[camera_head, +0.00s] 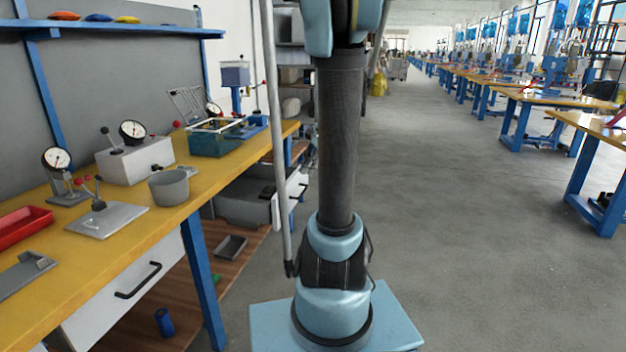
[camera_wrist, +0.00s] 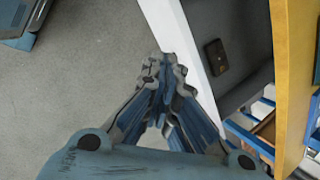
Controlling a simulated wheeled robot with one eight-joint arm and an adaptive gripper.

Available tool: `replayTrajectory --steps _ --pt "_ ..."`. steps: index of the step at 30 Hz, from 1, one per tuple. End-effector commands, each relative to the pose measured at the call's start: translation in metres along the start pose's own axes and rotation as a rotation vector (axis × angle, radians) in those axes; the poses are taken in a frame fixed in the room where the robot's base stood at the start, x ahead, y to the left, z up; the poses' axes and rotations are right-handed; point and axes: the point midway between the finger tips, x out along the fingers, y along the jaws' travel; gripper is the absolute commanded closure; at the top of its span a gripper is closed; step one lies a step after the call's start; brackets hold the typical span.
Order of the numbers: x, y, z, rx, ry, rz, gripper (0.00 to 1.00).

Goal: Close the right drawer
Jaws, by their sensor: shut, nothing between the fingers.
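The right drawer's white front (camera_head: 292,197) sticks out beyond the far end of the yellow workbench in the head view, with a dark handle, partly hidden by a grey pole. In the wrist view its white front panel (camera_wrist: 183,42) and dark grey interior show, so it stands open. My gripper (camera_wrist: 164,68) is shut and empty in the wrist view, its fingertips close beside the outer face of the white panel. I cannot tell whether they touch it. The gripper is not visible in the head view.
A small dark object (camera_wrist: 216,57) lies in the drawer. The yellow bench edge (camera_wrist: 289,75) is at right in the wrist view. A nearer white drawer (camera_head: 125,285) with a black handle is under the bench. Grey floor (camera_head: 450,220) is clear to the right.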

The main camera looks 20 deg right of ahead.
Motion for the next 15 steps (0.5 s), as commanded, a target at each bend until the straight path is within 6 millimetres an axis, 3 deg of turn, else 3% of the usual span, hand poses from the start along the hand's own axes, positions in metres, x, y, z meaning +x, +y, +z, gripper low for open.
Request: replayTrajectory --steps 6,15 --pt "0.002 -0.034 -0.052 0.216 -0.060 -0.052 1.00" --pt "0.011 -0.065 -0.129 0.506 -0.155 -0.112 1.00"
